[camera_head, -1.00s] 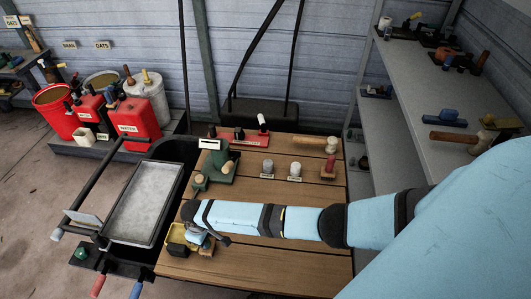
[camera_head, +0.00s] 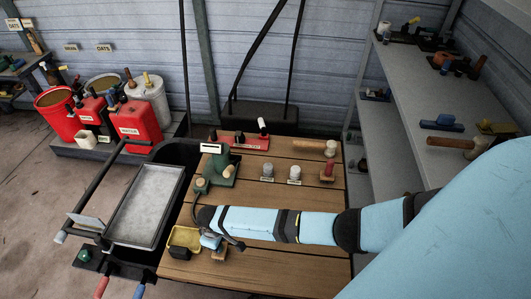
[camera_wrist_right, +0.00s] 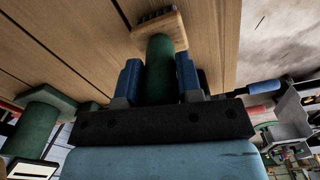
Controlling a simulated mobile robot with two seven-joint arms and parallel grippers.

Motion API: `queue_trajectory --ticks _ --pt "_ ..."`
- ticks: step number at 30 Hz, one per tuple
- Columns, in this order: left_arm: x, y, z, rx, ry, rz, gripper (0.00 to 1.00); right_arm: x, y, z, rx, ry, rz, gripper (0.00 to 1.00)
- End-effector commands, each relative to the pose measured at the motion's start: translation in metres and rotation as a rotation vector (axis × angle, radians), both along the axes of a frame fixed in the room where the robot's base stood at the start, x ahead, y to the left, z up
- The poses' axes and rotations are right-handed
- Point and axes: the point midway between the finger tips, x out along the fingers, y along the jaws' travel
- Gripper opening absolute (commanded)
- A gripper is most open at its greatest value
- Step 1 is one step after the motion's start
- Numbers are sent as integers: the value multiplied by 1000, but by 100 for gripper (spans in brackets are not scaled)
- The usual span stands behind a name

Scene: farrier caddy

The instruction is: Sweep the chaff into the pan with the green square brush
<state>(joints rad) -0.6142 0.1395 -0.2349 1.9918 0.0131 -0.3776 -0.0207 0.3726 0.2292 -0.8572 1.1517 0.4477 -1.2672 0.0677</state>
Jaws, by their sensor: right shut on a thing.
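My right gripper (camera_wrist_right: 160,82) is shut on the green handle (camera_wrist_right: 160,65) of a brush with a square wooden head (camera_wrist_right: 158,35) and dark bristles. In the head view, my right gripper (camera_head: 211,242) is low over the wooden table, with the brush's wooden head (camera_head: 219,253) just below and to its right. A small yellow tray (camera_head: 184,236), which looks like the pan, lies close to the left of the gripper at the table's left edge. I cannot make out any chaff. My left gripper is not in view.
A green stand with a white label (camera_head: 213,149) stands on the table (camera_head: 270,262), behind my right forearm. Small grey pots (camera_head: 294,174), a red brush (camera_head: 327,170) and a mallet (camera_head: 318,147) are farther back. A grey metal tray (camera_head: 145,205) lies left of the table. The front table area is clear.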

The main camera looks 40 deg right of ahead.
Motion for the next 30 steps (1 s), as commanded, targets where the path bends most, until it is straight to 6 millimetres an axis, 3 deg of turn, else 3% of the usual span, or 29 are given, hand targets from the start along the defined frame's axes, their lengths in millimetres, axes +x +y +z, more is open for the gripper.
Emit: queue_trajectory --ticks 3,16,30 --pt "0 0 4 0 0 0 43 -9 -8 -1 -5 6 0 0" --pt "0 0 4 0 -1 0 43 -10 -10 -1 -3 3 0 0" --pt "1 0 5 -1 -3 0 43 -26 -24 2 -1 1 1 0"
